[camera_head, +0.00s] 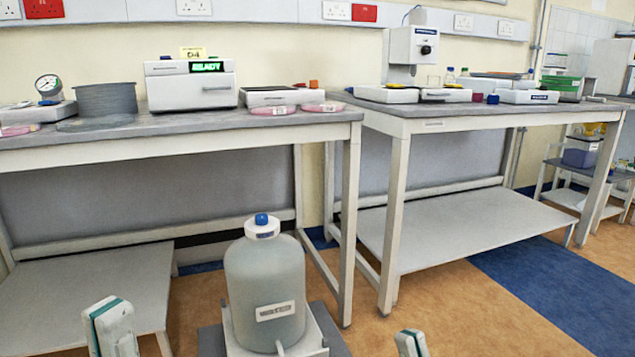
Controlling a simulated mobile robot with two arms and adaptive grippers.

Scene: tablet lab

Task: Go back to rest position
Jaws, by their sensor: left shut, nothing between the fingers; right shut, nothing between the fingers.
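My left gripper (108,318) shows at the bottom left edge of the head view as a white and teal tip pointing up. It is shut and holds nothing. My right gripper (410,342) shows at the bottom edge, right of centre, with only its white and teal tip in frame. It is also shut and empty. Both are low in front of the benches and apart from them. The rest of both arms is out of frame.
A large grey bottle (265,290) with a blue cap stands on a low base between the grippers. A left bench (200,130) and a right bench (480,112) carry lab devices. Open floor (490,300) lies at the right, with shelves (590,180) beyond.

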